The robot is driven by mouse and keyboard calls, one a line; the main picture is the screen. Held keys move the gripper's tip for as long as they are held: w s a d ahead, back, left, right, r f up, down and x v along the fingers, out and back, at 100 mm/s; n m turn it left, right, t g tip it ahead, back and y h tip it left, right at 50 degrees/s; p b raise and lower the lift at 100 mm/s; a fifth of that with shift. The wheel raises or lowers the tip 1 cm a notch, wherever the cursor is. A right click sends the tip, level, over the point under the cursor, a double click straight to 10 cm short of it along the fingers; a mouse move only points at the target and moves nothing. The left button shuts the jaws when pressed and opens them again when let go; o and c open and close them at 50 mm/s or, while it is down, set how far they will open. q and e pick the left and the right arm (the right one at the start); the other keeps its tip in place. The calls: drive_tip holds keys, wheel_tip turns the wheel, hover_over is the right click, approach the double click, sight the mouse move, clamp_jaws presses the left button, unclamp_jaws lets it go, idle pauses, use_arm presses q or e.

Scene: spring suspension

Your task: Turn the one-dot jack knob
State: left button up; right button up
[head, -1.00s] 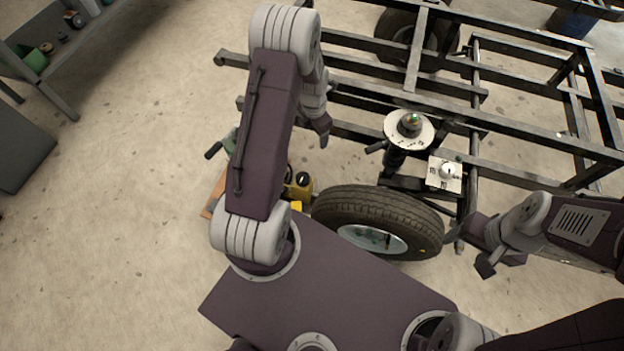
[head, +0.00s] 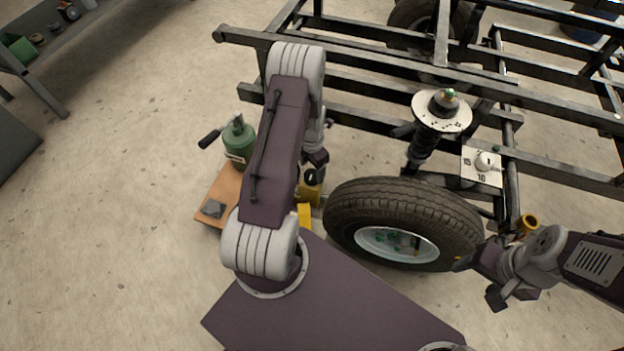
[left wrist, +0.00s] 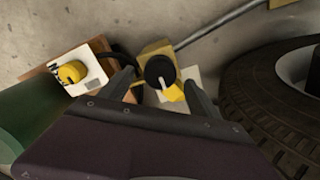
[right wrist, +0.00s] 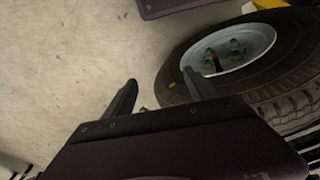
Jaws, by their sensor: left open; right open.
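A black round knob (left wrist: 159,70) with a pale pointer sits on a yellow block in the left wrist view; the yellow body (head: 309,190) shows beside the tyre in the head view. A yellow knob (left wrist: 71,72) on a white marked plate (left wrist: 90,77) is left of it. No dot count is readable on either knob. My left gripper (left wrist: 159,80) is open, its fingers appearing either side of the black knob; I cannot tell how far apart they are in depth. It is partly hidden by my arm in the head view. My right gripper (right wrist: 160,92) is open and empty near the tyre.
A tyre (head: 400,205) stands right of the yellow body. A spring strut with a white disc (head: 425,112) and a white dial plate (head: 468,178) are behind it. A green bottle (head: 238,145) stands by a wooden board (head: 215,195).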

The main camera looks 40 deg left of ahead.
sight(312, 174)
use_arm(q)
wheel_tip(312, 174, down, 5)
drive_tip(key=b, duration=0.2)
drive_tip(key=shift+r+b, duration=0.1)
drive_tip(key=shift+b, duration=0.2)
drive_tip(key=shift+r, duration=0.2)
use_arm(e)
wheel_tip(312, 174, down, 4)
drive_tip(key=shift+r, duration=0.2)
